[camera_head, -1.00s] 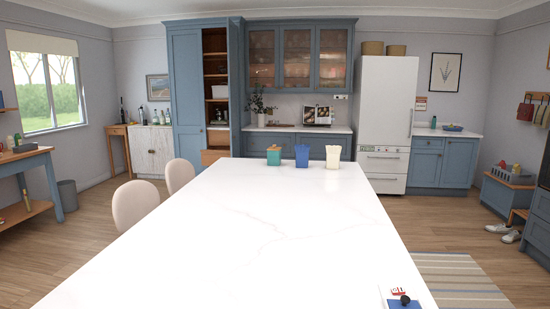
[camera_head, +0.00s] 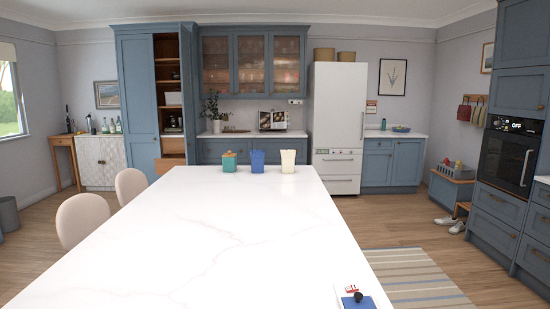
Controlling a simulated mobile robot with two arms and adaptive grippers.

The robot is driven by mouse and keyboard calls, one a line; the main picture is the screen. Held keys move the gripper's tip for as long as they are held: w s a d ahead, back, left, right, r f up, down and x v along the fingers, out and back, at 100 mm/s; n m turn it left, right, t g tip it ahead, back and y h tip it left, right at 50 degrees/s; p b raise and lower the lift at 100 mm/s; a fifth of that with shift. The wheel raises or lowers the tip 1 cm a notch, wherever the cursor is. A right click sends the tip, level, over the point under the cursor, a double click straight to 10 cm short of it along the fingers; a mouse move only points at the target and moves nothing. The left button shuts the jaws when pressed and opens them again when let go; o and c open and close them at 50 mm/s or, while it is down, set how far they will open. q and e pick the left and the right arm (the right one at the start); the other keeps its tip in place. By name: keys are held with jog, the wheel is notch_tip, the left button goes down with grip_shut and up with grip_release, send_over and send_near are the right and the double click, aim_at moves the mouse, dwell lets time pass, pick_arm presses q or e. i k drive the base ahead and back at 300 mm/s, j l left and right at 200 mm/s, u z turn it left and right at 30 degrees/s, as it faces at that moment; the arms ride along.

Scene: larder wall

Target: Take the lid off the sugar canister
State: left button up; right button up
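A small teal canister (camera_head: 229,163) with an orange band and a knobbed lid on top stands at the far end of the white island. It is the only vessel there that shows a lid, so it appears to be the sugar canister, though I can read no label. A blue container (camera_head: 257,161) and a cream container (camera_head: 288,161) stand to its right, both apparently open at the top. Neither of my grippers shows in the head view.
The long white island (camera_head: 220,235) is mostly bare, with a small blue-and-white item (camera_head: 356,300) at its near right corner. Pale chairs (camera_head: 83,220) line its left side. A striped rug (camera_head: 415,278) lies to the right. A tall cupboard (camera_head: 187,85) stands open behind.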

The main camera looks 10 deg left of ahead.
aim_at(229, 154)
jog(key=l+z, duration=0.25)
jog(key=l, duration=0.15)
jog(key=i+l+z, duration=0.25)
jog(key=l, duration=0.15)
jog(key=l+z, duration=0.3)
jog(key=i+l+z, duration=0.25)
jog(key=l, duration=0.2)
jog(key=i+l+z, duration=0.15)
jog(key=i+l, duration=0.55)
jog(key=i, duration=0.15)
jog(key=i+u, duration=1.55)
jog(key=i, duration=3.95)
jog(key=i+u, duration=0.2)
jog(key=i, duration=0.3)
jog(key=i+u, duration=0.2)
jog(key=i, duration=0.3)
jog(key=i+l+u, duration=0.2)
jog(key=i, duration=0.3)
jog(key=i+l+u, duration=0.2)
jog(key=i, duration=0.3)
